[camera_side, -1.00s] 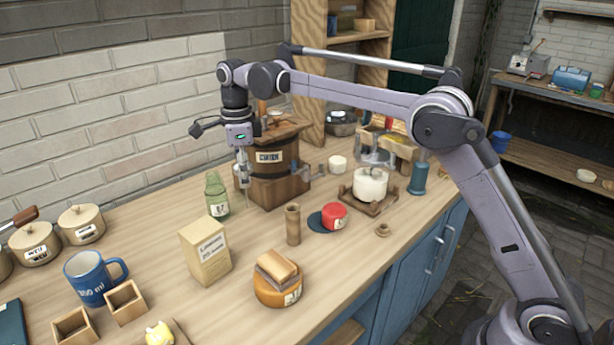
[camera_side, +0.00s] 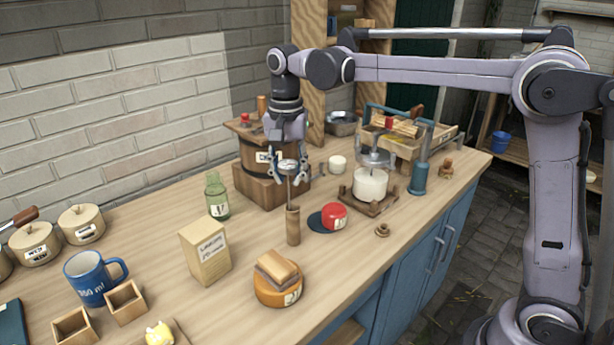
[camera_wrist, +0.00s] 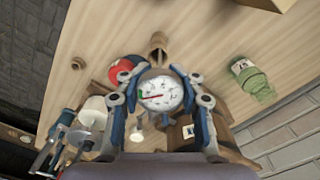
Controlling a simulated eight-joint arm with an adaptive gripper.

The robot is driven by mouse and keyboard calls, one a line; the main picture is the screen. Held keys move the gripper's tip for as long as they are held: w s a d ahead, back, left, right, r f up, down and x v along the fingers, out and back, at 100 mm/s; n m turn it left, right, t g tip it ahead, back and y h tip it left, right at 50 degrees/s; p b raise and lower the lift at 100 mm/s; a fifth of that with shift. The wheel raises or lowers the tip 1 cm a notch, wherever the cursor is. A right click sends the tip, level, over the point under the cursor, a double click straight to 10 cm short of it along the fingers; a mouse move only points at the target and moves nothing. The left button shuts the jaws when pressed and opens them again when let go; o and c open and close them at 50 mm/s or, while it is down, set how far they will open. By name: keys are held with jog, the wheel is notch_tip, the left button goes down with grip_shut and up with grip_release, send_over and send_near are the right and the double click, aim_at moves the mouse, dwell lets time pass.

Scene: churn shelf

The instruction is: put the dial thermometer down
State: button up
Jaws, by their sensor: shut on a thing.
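The dial thermometer (camera_side: 288,167) has a round white face and a thin metal stem. My gripper (camera_side: 288,172) is shut on its round head, with a blue-edged finger on each side. The stem hangs down, close to upright, and its lower end meets the mouth of a tall wooden tube (camera_side: 293,226) in the side view. I cannot tell whether the tip is inside the tube. In the wrist view the dial (camera_wrist: 160,95) faces the camera with a red pointer, and the tube (camera_wrist: 158,44) shows just beyond it. The dial hides most of the stem there.
A red-lidded round thing (camera_side: 334,215) on a dark blue disc lies right of the tube. A wooden churn (camera_side: 262,185) stands behind, a green bottle (camera_side: 216,197) and a carton (camera_side: 205,252) left, a cheese-like round (camera_side: 277,290) in front. A white pot (camera_side: 370,184) stands at right.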

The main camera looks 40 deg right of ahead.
jog(key=s+d+f+n, duration=0.5)
jog(key=s+f+n, duration=0.2)
jog(key=f+n, duration=0.2)
jog(key=shift+s+d+f+n, duration=0.35)
jog(key=shift+s+d+n, duration=0.05)
jog(key=shift+n, duration=0.4)
notch_tip(320, 180, up, 14)
jog(key=f, duration=0.1)
jog(key=w+a+r+n, duration=0.1)
jog(key=w+a+r, duration=0.1)
jog(key=w, duration=0.8)
jog(key=shift+w+a, duration=0.25)
jog(key=shift+a, duration=0.15)
jog(key=shift+n, duration=0.5)
jog(key=w+a, duration=0.1)
jog(key=w, duration=0.1)
jog(key=w+a, duration=0.1)
jog(key=w, duration=0.2)
jog(key=w+a+f, duration=0.1)
jog(key=w, duration=0.1)
jog(key=shift+w+a+f, duration=0.1)
jog(key=shift+w+a, duration=0.1)
jog(key=shift+w, duration=0.1)
jog(key=f, duration=1)
jog(key=w+f, duration=0.1)
jog(key=f, duration=0.4)
jog(key=shift+w+a+f, duration=0.1)
jog(key=shift+a+f, duration=0.3)
